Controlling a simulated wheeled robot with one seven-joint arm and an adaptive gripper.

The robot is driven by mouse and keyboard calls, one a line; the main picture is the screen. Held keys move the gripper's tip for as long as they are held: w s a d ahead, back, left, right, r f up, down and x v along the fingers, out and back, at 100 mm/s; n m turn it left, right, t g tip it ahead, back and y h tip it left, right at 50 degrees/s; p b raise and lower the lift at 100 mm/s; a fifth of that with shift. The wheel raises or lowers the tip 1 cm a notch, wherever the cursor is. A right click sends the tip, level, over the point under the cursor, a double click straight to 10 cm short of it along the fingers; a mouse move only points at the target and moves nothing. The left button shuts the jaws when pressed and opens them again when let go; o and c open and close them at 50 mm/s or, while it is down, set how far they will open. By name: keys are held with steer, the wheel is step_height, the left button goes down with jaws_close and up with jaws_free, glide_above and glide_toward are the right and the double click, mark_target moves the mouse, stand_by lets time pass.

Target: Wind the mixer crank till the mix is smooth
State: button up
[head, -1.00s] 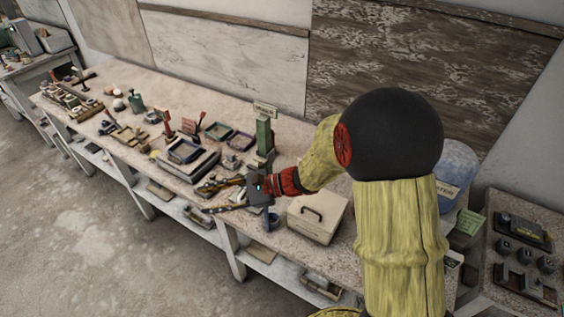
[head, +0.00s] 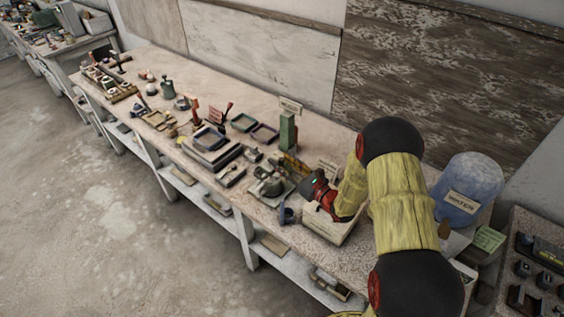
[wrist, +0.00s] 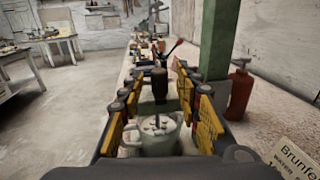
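The mixer (head: 266,187) stands near the bench's front edge, left of my gripper. In the wrist view its grey-green two-handled pot (wrist: 150,142) holds a pale mix with dark lumps on top. A dark upright knob (wrist: 159,84), seemingly the crank's grip, stands above the pot, between my fingers in the picture. My gripper (wrist: 160,92) is open, its yellow-padded fingers well apart, with clear gaps on both sides of the knob. In the head view my gripper (head: 300,178) is partly hidden by my wrist, so its fingertips are hard to make out.
A green post (head: 288,131) rises behind the mixer; a red bottle (wrist: 240,94) stands right of it. A blue cup (head: 287,215) sits at the front edge. A pale box (head: 330,229) lies under my arm. Trays (head: 210,140) and tools fill the bench leftward.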

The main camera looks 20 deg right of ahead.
steer(key=shift+x, duration=0.85)
steer(key=c, duration=0.3)
jaws_close()
